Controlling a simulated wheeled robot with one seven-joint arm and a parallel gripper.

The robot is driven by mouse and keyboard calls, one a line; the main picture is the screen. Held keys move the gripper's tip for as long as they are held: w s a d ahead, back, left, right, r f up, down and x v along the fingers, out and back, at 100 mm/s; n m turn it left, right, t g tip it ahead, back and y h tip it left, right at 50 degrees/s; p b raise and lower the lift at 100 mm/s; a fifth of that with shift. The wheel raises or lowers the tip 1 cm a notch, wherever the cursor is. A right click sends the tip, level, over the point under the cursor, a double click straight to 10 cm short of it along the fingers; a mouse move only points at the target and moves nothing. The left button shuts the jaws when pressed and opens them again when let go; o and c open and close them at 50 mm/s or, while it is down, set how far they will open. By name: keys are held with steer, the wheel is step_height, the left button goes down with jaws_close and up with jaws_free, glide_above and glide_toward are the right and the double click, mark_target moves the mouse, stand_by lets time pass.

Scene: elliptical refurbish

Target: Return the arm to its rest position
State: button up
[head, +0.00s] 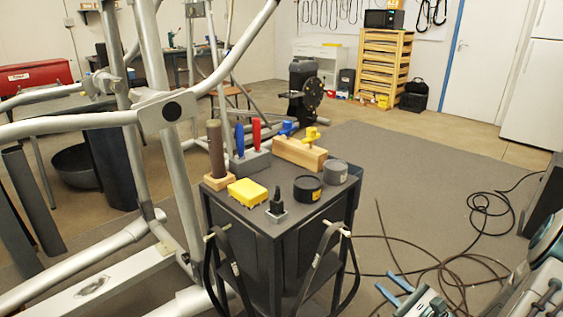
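My gripper (385,281) is at the lower right of the head view, over the grey floor mat and to the right of the small black cart (257,228). Its two blue fingers stand apart with a visible gap, and nothing shows between them. My arm (515,290) comes in from the lower right corner, grey with teal parts. Much of it is cut off by the picture's edge.
The cart carries a yellow box (247,191), dark round tins, a wooden block (300,153) and several tools. A silver exercise machine frame (165,110) fills the left. Dark cables (440,262) lie loose on the mat (420,185), which is otherwise clear behind.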

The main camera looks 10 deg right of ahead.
steer(key=s+a+r+n+g+y+p, duration=0.2)
steer(key=s+a+r+n+g+p, duration=0.1)
steer(key=a+r+n+g+p, duration=0.55)
steer(key=s+a+r+n+g+y+p, duration=0.1)
steer(key=s+a+r+n+g+p, duration=0.25)
steer(key=a+r+n+g, duration=0.5)
steer(key=s+a+r+n+t+h+p, duration=0.1)
steer(key=s+r+n+h+p, duration=0.1)
steer(key=r, duration=0.5)
steer(key=s+r+n+t+h+p, duration=0.1)
steer(key=s+r+n+h+p, duration=0.1)
steer(key=r+n+h+p, duration=0.2)
steer(key=s+a+r+n+t+h+p, duration=0.1)
steer(key=s+r+n+h+p, duration=0.2)
steer(key=r+p, duration=0.3)
step_height(320, 180, up, 5)
steer(key=shift+a+f+n+h, duration=0.2)
steer(key=shift+a+n+h, duration=0.15)
steer(key=shift+h, duration=0.45)
